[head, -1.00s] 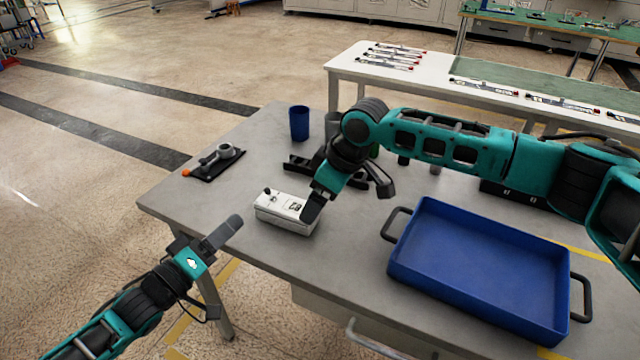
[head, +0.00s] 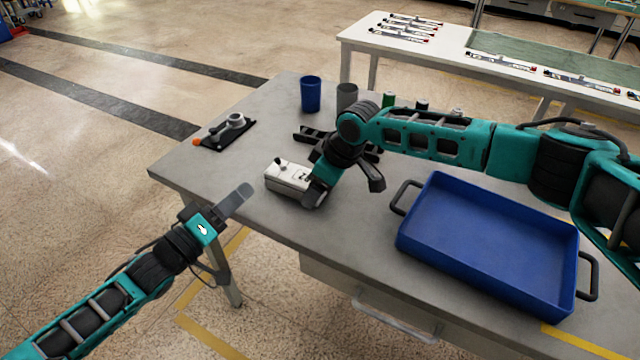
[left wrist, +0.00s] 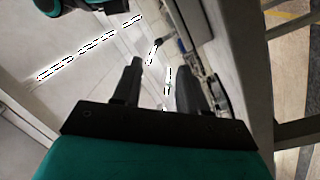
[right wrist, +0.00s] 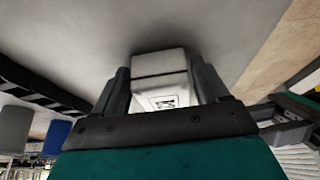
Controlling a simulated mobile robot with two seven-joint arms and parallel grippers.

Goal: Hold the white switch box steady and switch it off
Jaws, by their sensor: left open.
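The white switch box (head: 287,179) lies on the grey table near its front edge, with a small dark-knobbed lever (head: 279,161) on its left end. My right gripper (head: 312,196) is at the box's right end. In the right wrist view the white box (right wrist: 158,65) sits between the fingers of my right gripper (right wrist: 162,80), which look closed against its sides. My left gripper (head: 246,190) is open and empty, just left of the box and apart from it. The left wrist view shows the parted fingers of my left gripper (left wrist: 160,75), with a dark knob (left wrist: 158,42) beyond them.
A blue tray (head: 410,245) with dark handles takes up the table's right side. A black fixture with a grey ring (head: 230,130) lies at the back left. A blue cup (head: 311,95) and a grey cup (head: 347,97) stand behind. Black racks (head: 310,134) lie behind the box.

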